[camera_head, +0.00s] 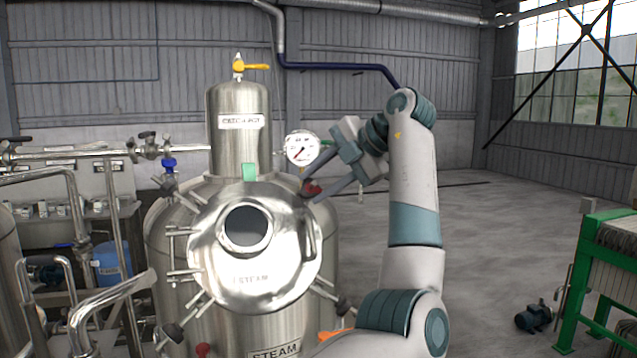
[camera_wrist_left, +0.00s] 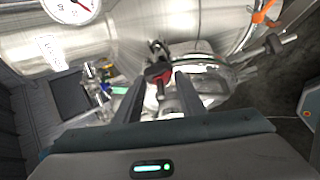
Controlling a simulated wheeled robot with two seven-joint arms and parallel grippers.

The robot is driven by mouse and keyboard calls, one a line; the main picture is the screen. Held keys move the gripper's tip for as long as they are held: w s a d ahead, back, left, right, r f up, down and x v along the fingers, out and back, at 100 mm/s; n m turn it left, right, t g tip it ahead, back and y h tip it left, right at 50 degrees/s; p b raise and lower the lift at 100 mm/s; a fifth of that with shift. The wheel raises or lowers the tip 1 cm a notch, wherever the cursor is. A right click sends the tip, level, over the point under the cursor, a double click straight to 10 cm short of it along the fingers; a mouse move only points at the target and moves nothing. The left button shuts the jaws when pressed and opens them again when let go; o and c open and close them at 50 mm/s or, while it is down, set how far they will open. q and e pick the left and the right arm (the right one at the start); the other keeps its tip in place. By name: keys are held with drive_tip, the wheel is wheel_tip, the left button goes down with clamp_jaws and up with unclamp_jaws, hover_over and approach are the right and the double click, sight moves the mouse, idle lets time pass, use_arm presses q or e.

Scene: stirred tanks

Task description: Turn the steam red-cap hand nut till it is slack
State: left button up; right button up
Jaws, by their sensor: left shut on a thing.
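The steam tank (camera_head: 275,335) stands in the middle of the head view, with a round steel lid (camera_head: 255,280) marked STEAM. The red-cap hand nut (camera_head: 312,187) sits at the lid's upper right edge. My left gripper (camera_head: 316,190) reaches it from the right and is shut on it. In the left wrist view the red cap (camera_wrist_left: 160,77) shows between the two fingers of my left gripper (camera_wrist_left: 160,85); the fingers partly hide the nut. How tight the nut is cannot be seen. My right gripper is not in view.
A pressure gauge (camera_head: 302,148) stands close above the gripper. Pipes crowd the left. A green frame (camera_head: 575,290) stands far right, with open floor before it.

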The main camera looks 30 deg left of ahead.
use_arm(q)
drive_tip(key=o, duration=0.9)
drive_tip(key=shift+f, duration=0.1)
drive_tip(key=shift+o, duration=0.7)
drive_tip(key=shift+w+a, duration=0.1)
drive_tip(key=b+v, duration=0.2)
drive_tip(key=v, duration=1.5)
drive_tip(key=shift+d, duration=0.2)
drive_tip(key=shift+w, duration=0.1)
